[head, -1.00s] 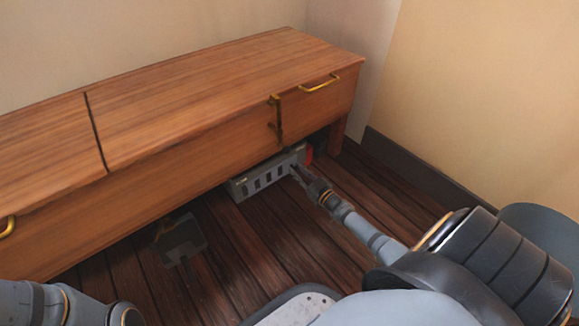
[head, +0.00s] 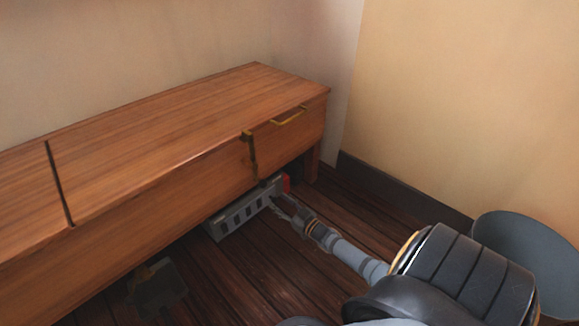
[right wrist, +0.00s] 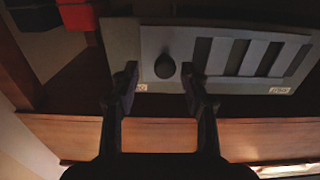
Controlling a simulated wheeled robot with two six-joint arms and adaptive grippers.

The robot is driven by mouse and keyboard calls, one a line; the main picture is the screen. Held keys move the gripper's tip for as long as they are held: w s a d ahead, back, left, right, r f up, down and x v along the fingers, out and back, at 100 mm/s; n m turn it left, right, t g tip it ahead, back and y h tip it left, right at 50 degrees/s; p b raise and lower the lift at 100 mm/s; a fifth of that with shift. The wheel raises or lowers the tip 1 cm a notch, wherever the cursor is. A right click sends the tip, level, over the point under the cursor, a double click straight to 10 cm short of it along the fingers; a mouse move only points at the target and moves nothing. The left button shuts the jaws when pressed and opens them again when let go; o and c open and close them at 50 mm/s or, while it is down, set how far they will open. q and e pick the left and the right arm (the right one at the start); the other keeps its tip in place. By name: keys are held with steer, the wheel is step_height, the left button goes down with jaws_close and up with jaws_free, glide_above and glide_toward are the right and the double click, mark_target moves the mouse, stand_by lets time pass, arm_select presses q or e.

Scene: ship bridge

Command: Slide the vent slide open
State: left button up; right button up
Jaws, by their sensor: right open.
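The vent (head: 228,223) is a grey slotted box on the floor under the front edge of the wooden bench. In the right wrist view its slide (right wrist: 222,58) is a lighter panel with a row of slanted dark slots. A dark round knob (right wrist: 165,67) sits near the slide's left end there. My right gripper (head: 279,204) is at the vent's right end in the head view. In the right wrist view its open fingers (right wrist: 160,76) stand on either side of the knob, with visible gaps. Contact cannot be told. My left gripper is out of view.
The bench (head: 180,120) overhangs the vent, with brass handles (head: 289,118) on its front. A red object (head: 286,182) is just beyond the vent's right end. A dark flat item (head: 158,287) lies on the floor at lower left. A grey round object (head: 520,250) stands at right.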

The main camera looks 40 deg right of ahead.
steer(key=s, duration=1)
steer(key=shift+s+d, duration=0.4)
